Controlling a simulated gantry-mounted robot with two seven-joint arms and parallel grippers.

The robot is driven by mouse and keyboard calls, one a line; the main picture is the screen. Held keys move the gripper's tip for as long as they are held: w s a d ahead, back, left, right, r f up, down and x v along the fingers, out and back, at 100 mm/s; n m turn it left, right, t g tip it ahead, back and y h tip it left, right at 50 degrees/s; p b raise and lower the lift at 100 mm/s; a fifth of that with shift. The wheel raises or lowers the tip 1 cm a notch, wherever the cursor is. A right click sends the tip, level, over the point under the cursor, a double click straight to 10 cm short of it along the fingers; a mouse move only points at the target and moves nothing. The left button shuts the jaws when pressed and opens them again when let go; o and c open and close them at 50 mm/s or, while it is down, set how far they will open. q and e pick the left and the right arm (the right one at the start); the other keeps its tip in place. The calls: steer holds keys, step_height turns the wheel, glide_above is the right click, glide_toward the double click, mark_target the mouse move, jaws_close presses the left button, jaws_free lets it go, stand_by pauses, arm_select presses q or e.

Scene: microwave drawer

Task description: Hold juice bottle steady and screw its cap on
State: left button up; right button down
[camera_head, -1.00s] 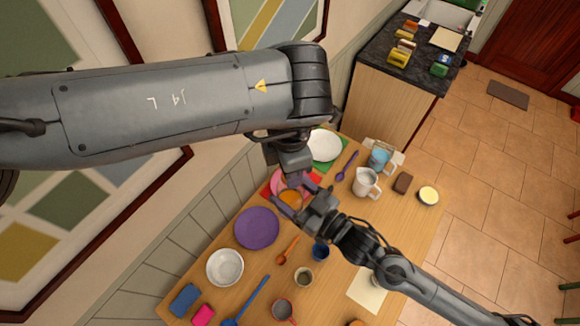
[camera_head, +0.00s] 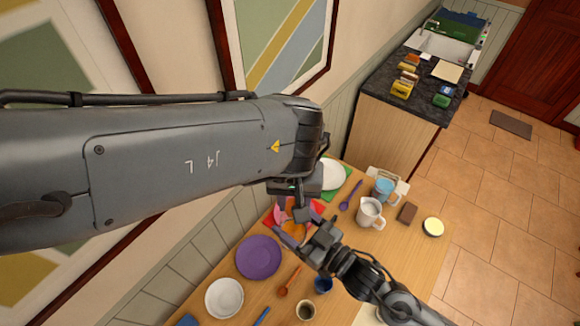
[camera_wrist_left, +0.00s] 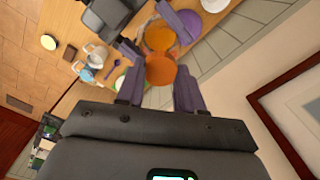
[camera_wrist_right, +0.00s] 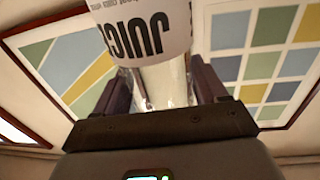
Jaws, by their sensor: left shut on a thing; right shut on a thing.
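The juice bottle, with a white label reading JUICE (camera_wrist_right: 152,32), is between the fingers of my right gripper (camera_wrist_right: 163,88) in the right wrist view. The right gripper is shut on it; in the head view this gripper (camera_head: 297,229) is over the table. An orange round cap (camera_wrist_left: 160,70) is between the fingers of my left gripper (camera_wrist_left: 159,88), which is shut on it. A second orange round shape (camera_wrist_left: 158,37) shows just beyond it, between the right gripper's fingers; I cannot tell if the cap touches the bottle. In the head view my left arm mostly hides this spot.
The wooden table below holds a purple plate (camera_head: 258,257), a white bowl (camera_head: 224,298), a white jug (camera_head: 370,213), a blue cup (camera_head: 384,190) and an orange spoon (camera_head: 288,281). A counter (camera_head: 424,86) stands behind. A wall with framed pictures is at the left.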

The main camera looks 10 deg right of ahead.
arm_select(q)
steer(key=o, duration=1.1)
steer(key=shift+r, duration=2.3)
steer(key=shift+n, duration=0.3)
steer(key=shift+c, duration=0.3)
